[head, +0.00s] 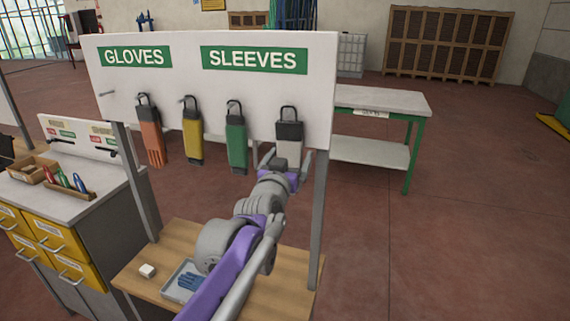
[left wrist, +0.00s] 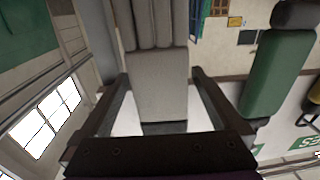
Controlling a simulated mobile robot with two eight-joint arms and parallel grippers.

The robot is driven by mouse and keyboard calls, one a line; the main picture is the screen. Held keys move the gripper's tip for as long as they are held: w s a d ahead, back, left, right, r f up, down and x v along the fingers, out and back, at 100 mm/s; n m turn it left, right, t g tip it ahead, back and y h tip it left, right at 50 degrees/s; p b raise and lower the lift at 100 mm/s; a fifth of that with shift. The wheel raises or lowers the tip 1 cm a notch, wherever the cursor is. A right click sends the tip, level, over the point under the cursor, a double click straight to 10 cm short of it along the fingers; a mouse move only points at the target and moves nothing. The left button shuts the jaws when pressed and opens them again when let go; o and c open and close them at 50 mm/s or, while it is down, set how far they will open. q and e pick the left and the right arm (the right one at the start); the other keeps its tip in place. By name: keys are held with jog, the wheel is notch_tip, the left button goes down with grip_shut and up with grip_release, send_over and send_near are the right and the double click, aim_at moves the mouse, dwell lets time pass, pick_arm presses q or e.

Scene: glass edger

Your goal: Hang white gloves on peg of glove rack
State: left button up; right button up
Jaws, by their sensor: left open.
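The white gloves (head: 289,151), pale grey with a dark cuff and black loop, hang upright at the right end of the glove rack (head: 211,85), under the SLEEVES label. The loop is at the board, but its peg is hard to make out. My left gripper (head: 287,165) is open, with one finger on each side of the gloves. In the left wrist view the white gloves (left wrist: 157,85) stand between the two spread fingers, with a gap on both sides. My right gripper is not in view.
Orange (head: 150,140), yellow (head: 193,142) and green (head: 236,146) items hang to the left. A bare peg (head: 106,93) is at the far left. Below, a wooden bench (head: 150,283) holds a tray (head: 172,291) with blue gloves (head: 190,281). A green-legged table (head: 395,101) stands behind.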

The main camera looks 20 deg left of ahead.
aim_at(287, 155)
pick_arm(q)
jog(key=shift+w, duration=1.25)
jog(key=c, duration=1.3)
jog(key=shift+o, duration=0.2)
jog(key=shift+r+p, duration=0.35)
jog(key=shift+r, duration=0.25)
jog(key=shift+s, duration=0.2)
jog(key=shift+s+a, duration=0.15)
jog(key=shift+s, duration=3.5)
